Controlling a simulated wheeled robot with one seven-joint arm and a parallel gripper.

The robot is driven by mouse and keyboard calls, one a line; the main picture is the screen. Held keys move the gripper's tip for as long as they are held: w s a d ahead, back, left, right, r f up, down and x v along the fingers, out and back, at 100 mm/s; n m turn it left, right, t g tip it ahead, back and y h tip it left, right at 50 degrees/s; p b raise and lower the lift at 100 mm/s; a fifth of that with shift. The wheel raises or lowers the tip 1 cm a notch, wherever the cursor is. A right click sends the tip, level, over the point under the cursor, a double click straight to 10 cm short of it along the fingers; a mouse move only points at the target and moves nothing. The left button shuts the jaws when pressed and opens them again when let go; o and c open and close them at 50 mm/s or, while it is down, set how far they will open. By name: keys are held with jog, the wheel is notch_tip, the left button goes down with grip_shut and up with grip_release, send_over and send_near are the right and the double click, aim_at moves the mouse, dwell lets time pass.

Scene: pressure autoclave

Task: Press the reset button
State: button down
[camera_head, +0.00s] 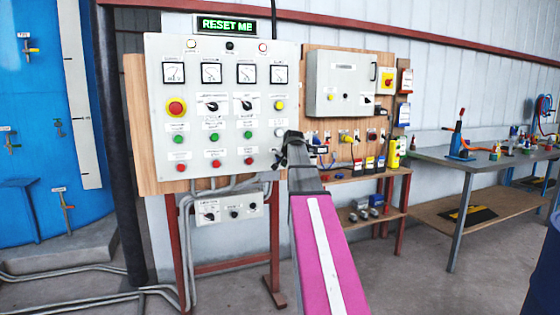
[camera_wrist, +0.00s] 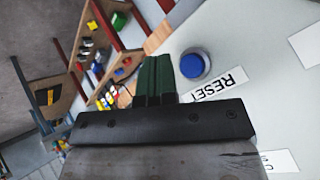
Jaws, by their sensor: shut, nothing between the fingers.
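The blue reset button (camera_wrist: 193,65) shows in the wrist view, round and set in a grey collar on the pale panel face, beside a white label (camera_wrist: 220,84) reading RESET. My gripper (camera_wrist: 155,64) is shut and empty, its dark green fingers close to the button on its left in the picture. Whether they touch it I cannot tell. In the head view my gripper (camera_head: 284,148) is at the lower right edge of the grey control panel (camera_head: 160,105). I do not see the blue button there; my gripper covers that corner.
A lit sign (camera_head: 227,25) above the panel reads RESET ME. The panel carries gauges, knobs, coloured buttons and a red emergency knob (camera_head: 177,107). A grey box (camera_head: 340,80) and plugs are to the right. A workbench (camera_head: 460,160) stands farther right.

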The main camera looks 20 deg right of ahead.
jog(key=shift+w+a, duration=0.1)
jog(key=shift+w, duration=1.55)
jog(key=shift+w, duration=0.1)
dwell(0.7)
jog(key=shift+w, duration=0.35)
jog(key=shift+w, duration=0.45)
dwell(0.7)
jog(key=shift+s, duration=0.9)
jog(key=shift+s, duration=0.1)
jog(key=s, duration=0.4)
jog(key=shift+s, duration=0.4)
